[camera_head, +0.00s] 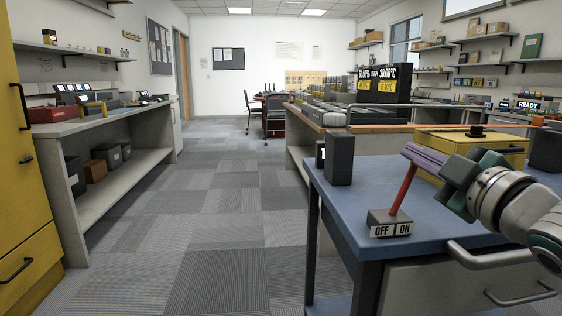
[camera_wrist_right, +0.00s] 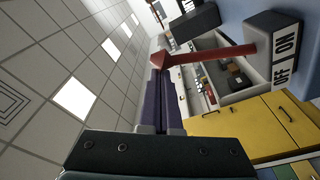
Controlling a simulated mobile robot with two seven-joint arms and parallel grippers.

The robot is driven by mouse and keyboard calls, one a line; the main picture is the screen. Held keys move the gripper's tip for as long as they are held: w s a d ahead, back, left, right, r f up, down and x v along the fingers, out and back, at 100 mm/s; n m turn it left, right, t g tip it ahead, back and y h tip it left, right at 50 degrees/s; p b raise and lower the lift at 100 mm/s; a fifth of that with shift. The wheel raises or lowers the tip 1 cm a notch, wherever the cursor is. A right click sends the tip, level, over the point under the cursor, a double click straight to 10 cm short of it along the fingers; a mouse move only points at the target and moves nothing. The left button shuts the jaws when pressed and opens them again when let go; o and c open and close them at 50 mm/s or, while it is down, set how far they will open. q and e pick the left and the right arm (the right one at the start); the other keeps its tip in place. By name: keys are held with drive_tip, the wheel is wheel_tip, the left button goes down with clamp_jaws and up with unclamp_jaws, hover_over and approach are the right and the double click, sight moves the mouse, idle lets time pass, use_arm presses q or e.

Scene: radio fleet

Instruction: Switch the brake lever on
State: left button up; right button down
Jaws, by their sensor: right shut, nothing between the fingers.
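The brake lever is a red rod (camera_head: 403,190) on a dark grey base (camera_head: 389,218) near the front left corner of the blue table. The base has a white label reading OFF on the left and ON on the right. In the head view the rod tilts up to the right, toward the ON side. My right gripper (camera_head: 421,156), with purple fingers, is shut and empty at the rod's upper end. In the right wrist view the red rod (camera_wrist_right: 225,53) ends close to the fingertips (camera_wrist_right: 158,70). I cannot tell whether they touch. My left gripper is not in view.
The blue table (camera_head: 350,200) also bears a dark upright box (camera_head: 339,160) behind the lever and a yellow case (camera_head: 465,148) farther back. A handled drawer front lies below the tabletop. The carpeted floor (camera_head: 215,215) to the left is clear, with a shelf counter (camera_head: 110,120) beyond.

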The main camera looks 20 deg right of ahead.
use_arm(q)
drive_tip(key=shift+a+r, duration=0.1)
use_arm(e)
drive_tip(key=shift+s+d+f+m, duration=0.15)
drive_tip(key=shift+d+m, duration=0.35)
